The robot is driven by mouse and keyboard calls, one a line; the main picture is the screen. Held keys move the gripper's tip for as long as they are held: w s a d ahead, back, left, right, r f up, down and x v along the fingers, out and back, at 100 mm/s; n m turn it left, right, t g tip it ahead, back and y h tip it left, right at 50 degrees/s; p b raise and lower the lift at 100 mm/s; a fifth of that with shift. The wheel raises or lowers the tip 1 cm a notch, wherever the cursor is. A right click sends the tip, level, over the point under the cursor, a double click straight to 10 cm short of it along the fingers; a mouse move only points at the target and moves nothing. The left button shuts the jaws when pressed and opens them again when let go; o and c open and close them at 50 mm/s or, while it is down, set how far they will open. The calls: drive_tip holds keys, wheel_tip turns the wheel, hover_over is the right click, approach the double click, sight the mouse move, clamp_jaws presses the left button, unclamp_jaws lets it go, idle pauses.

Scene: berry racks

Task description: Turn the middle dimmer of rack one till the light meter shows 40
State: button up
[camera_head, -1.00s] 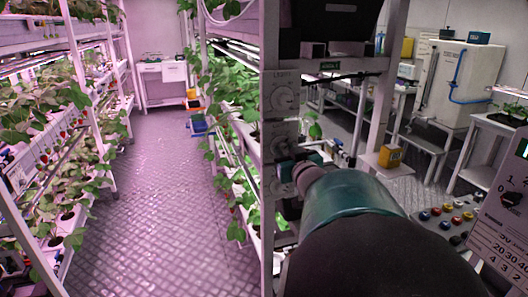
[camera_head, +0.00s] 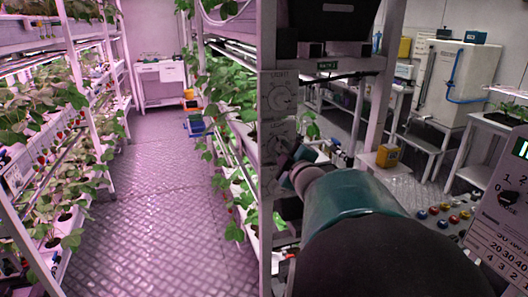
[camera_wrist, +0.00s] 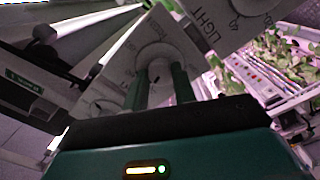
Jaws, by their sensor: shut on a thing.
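In the head view, dimmer plates run down the rack post. The top dimmer (camera_head: 281,97) is clear, and the dimmer below it (camera_head: 279,144) is partly seen. My gripper (camera_wrist: 157,80) stands at the post, low on this column, its tips hidden in the head view by my wrist. In the wrist view its two green fingers are shut on a round pale dimmer knob (camera_wrist: 157,58), one on each side. I cannot tell surely which dimmer this is. A panel (camera_head: 500,205) at the right edge has a cut-off lit display; I cannot read it or tell whether it is the light meter.
Plant racks (camera_head: 60,150) line the left of the aisle, with more plants right of it. The tiled aisle floor (camera_head: 165,190) is clear. A white cabinet (camera_head: 455,80) stands at the back right.

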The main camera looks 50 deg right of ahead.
drive_tip(key=n, duration=1.3)
drive_tip(key=shift+r+n, duration=0.1)
drive_tip(key=shift+n, duration=0.3)
drive_tip(key=o, duration=1)
drive_tip(key=shift+w+d, duration=0.1)
drive_tip(key=shift+s, duration=0.2)
